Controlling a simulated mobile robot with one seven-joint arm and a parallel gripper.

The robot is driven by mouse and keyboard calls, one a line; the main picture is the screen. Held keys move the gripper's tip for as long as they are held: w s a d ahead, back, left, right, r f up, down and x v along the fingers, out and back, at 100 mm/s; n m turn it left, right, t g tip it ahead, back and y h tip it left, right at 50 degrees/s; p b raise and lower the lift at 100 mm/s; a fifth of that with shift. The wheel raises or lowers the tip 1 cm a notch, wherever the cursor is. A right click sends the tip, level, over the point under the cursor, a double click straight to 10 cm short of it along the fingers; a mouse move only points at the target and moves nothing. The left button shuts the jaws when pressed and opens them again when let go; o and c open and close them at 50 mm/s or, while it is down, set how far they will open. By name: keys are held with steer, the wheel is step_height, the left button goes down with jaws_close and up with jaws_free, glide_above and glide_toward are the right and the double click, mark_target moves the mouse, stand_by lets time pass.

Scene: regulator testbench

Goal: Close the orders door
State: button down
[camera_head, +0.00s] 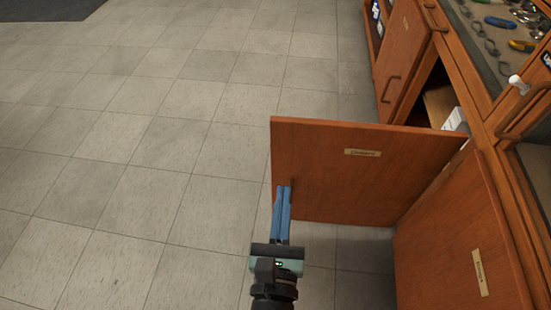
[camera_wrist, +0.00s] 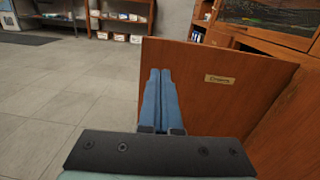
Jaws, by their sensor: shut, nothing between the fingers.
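The orders door (camera_head: 345,185) is a reddish wooden panel with a small brass label, swung wide open from the cabinet and standing out over the floor. It also shows in the wrist view (camera_wrist: 220,105), its label on the right half. My gripper (camera_head: 285,190) has blue fingers held together with nothing between them. The fingertips are in front of the door's labelled face, near its free left edge; I cannot tell whether they touch it. In the wrist view my gripper (camera_wrist: 161,72) overlaps the door's left part. The door's handle is not visible.
A second labelled door (camera_head: 455,240) stands at the lower right. The open compartment (camera_head: 437,95) holds a white box (camera_head: 455,118). Another door with a handle (camera_head: 403,60) is farther back. Tools lie in the display top (camera_head: 500,30). The tiled floor (camera_head: 150,150) at left is clear.

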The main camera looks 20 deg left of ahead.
steer(key=f, duration=0.2)
steer(key=p, duration=0.2)
glide_toward(289, 133)
steer(key=x, duration=0.6)
steer(key=shift+w+a, duration=0.15)
steer(key=shift+w, duration=0.25)
steer(key=shift+m+p, duration=0.3)
